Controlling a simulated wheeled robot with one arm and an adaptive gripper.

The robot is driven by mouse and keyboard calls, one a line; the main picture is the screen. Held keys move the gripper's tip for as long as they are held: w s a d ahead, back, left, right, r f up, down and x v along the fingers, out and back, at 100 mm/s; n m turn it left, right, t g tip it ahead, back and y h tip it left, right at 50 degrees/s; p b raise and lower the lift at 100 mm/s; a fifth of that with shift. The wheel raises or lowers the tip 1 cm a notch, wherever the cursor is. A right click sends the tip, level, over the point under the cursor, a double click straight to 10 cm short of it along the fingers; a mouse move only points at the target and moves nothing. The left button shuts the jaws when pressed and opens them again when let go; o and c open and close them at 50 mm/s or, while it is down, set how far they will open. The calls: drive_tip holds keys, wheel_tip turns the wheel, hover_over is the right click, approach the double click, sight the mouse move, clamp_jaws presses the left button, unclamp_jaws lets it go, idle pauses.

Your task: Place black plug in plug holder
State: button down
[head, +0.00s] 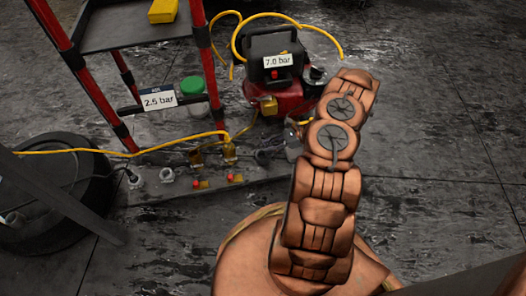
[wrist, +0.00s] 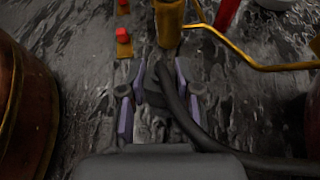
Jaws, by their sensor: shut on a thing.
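My gripper (wrist: 159,78) is shut on a black plug (wrist: 154,92) in the wrist view, with its purple-edged fingers on both sides. A thick black cable (wrist: 190,118) runs from the plug toward the lower right. A yellow upright fitting (wrist: 169,24) stands just beyond the fingertips; a gap to the plug cannot be judged. I cannot tell which fitting is the plug holder. In the head view the fittings stand on a low floor panel (head: 172,192), and my copper arm mostly hides the gripper and plug.
Small red-topped fittings (wrist: 122,33) lie left of the yellow one. A yellow hose (head: 90,151) crosses the panel. A red-legged cart (head: 204,68), a red compressor (head: 284,98) and a tyre (head: 88,180) stand around it. The floor at right is clear.

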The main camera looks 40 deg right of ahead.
drive_tip(key=shift+w+a+f+b, duration=0.25)
drive_tip(key=shift+w+f+b, duration=0.15)
drive_tip(key=shift+f, duration=0.2)
drive_tip(key=shift+w+a+f+b, duration=0.25)
drive_tip(key=shift+w+f+b, duration=0.15)
drive_tip(key=shift+f, duration=0.2)
drive_tip(key=shift+w+a+f+b, duration=0.3)
drive_tip(key=shift+f+b, duration=0.15)
drive_tip(key=shift+f, duration=0.15)
drive_tip(key=shift+f, duration=0.15)
drive_tip(key=c, duration=0.8)
unclamp_jaws()
